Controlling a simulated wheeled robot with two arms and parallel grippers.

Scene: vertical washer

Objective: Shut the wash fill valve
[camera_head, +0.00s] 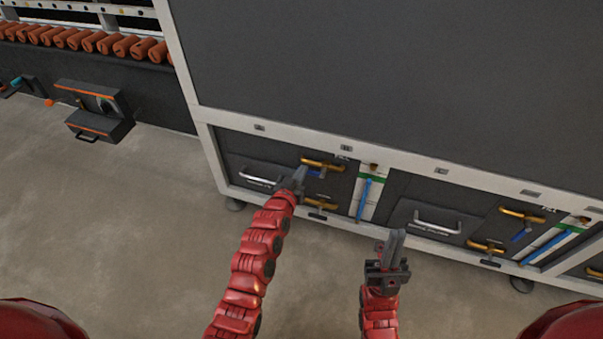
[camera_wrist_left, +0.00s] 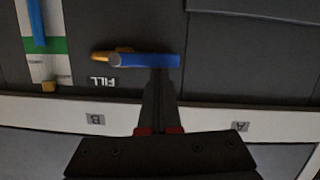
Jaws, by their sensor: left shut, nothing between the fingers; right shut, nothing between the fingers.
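A brass valve (camera_head: 324,164) with a blue lever (camera_head: 315,174) sits high on the left bay of the machine's lower front. In the left wrist view the blue lever (camera_wrist_left: 150,60) lies sideways from its brass body (camera_wrist_left: 108,54), above an upside-down FILL label (camera_wrist_left: 103,82). My left gripper (camera_head: 300,174) is shut and empty, its tips at the lever. In the left wrist view its fingers (camera_wrist_left: 162,74) overlap the lever's free end; I cannot tell whether they touch. My right gripper (camera_head: 398,236) is shut and empty, apart from the machine.
Another brass valve (camera_head: 320,203) sits below. A drawer handle (camera_head: 262,178) is left of it and a gauge strip with a blue bar (camera_head: 366,196) is right. A second bay has a similar valve (camera_head: 522,215). The floor (camera_head: 130,220) at left is clear.

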